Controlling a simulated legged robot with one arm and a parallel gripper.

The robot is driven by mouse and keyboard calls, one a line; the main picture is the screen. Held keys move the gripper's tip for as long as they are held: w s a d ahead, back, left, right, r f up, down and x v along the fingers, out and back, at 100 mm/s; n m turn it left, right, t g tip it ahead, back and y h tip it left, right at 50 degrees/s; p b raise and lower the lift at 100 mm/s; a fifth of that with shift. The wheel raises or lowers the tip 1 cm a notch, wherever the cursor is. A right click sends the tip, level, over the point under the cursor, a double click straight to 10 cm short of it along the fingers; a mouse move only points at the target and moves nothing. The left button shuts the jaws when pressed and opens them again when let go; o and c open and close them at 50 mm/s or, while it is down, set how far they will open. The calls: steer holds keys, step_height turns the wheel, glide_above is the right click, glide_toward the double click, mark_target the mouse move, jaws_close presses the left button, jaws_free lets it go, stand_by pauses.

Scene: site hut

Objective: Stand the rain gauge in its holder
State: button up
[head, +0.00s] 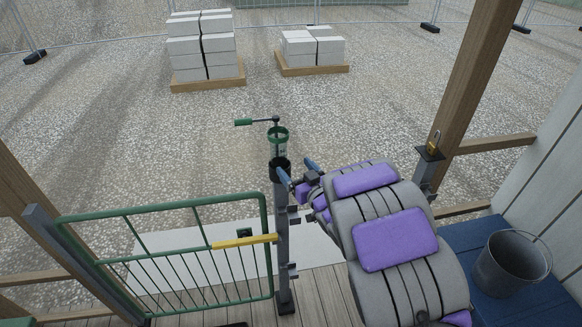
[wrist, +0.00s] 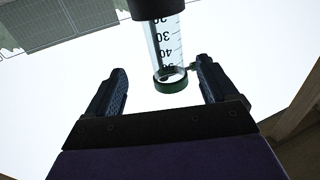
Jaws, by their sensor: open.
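The rain gauge (head: 280,150) is a clear tube with a green rim. It stands upright in the black cup-shaped holder (head: 280,170) on top of a grey post. In the wrist view the gauge (wrist: 166,45) shows black scale numbers upside down, its green rim low in the picture, and its other end inside the dark holder (wrist: 158,8). My gripper (head: 299,171) is open, close on the right of the holder, its left finger overlapping the holder's edge in the picture. In the wrist view my gripper (wrist: 162,85) has empty space between its fingers. The tube's lower end is hidden.
A green gate (head: 170,212) with a yellow bar is left of the post (head: 283,245). A timber post (head: 470,85) and a bucket (head: 510,262) on a blue chest (head: 490,306) are at right. Block pallets stand on open gravel beyond.

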steer(key=s+d+r+m+g+h, duration=0.1)
steer(key=s+d+m+g+h, duration=0.1)
steer(key=s+d+h, duration=0.35)
steer(key=s+d+m+g+h, duration=0.1)
steer(key=s+d+g+h, duration=0.15)
steer(key=d, duration=0.55)
steer(key=s+d+r+m+g+h, duration=0.1)
steer(key=s+d+m+h, duration=0.2)
steer(key=d, duration=0.4)
steer(key=s+a+r+g+y+b, duration=0.1)
steer(key=s+g, duration=1)
steer(key=s, duration=2.7)
steer(key=shift+s+a+r+m+b, duration=0.2)
steer(key=shift+a+m+b, duration=0.1)
steer(key=shift+a, duration=0.2)
